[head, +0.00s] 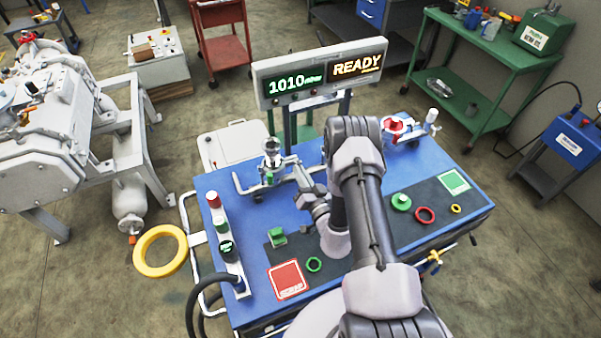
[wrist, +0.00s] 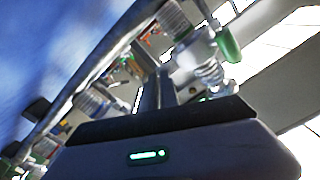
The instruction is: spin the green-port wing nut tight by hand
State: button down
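The green port (head: 270,163) is a metal fitting on the back left of the blue bench, with a small green part (head: 270,179) low on it. In the wrist view a green wing-shaped piece (wrist: 228,45) shows at upper right beside a pale metal fitting (wrist: 205,72); this seems to be the wing nut. My gripper (head: 297,172) is just right of the green port, pointing at it. The wrist view is tilted and shows its dark body across the bottom. The fingertips are too small and hidden to tell whether it is open or touches the nut.
The blue bench (head: 238,190) carries a red-marked fitting (head: 396,127) at back right, a green block (head: 277,236), a red scrap square (head: 287,279), several coloured rings and a signal column (head: 222,225). A display (head: 322,74) behind reads 1010 mbar and READY.

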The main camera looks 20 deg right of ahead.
dwell(0.4)
jog(key=c, duration=1.6)
grip_release()
jog(key=shift+s, duration=0.1)
